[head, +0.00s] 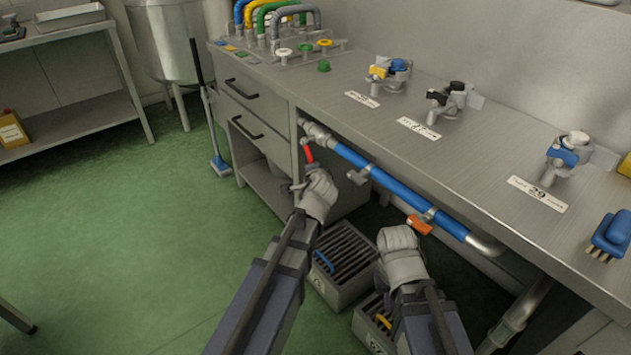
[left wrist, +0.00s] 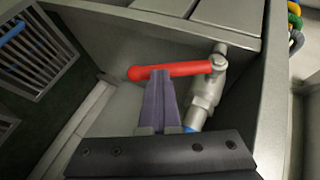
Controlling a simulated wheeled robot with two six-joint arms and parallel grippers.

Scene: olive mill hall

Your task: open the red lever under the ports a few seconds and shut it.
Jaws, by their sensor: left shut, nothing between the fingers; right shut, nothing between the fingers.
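The red lever (head: 308,153) is on a valve at the left end of the blue pipe (head: 385,183) under the counter's front edge. In the left wrist view the red lever (left wrist: 150,72) sticks out to the left from the grey valve (left wrist: 207,92), crosswise to the pipe. My left gripper (head: 318,192) is shut and empty, just below the lever in the head view. In the left wrist view its fingertips (left wrist: 161,84) are at the lever's middle; I cannot tell whether they touch it. My right gripper (head: 399,240) is shut and empty, below the pipe.
A grey lever (head: 359,176) and an orange lever (head: 419,225) sit further along the pipe. Slotted crates (head: 345,292) stand on the floor below. The counter (head: 455,140) carries taps, labels and a blue brush (head: 610,235). The green floor (head: 110,230) at left is clear.

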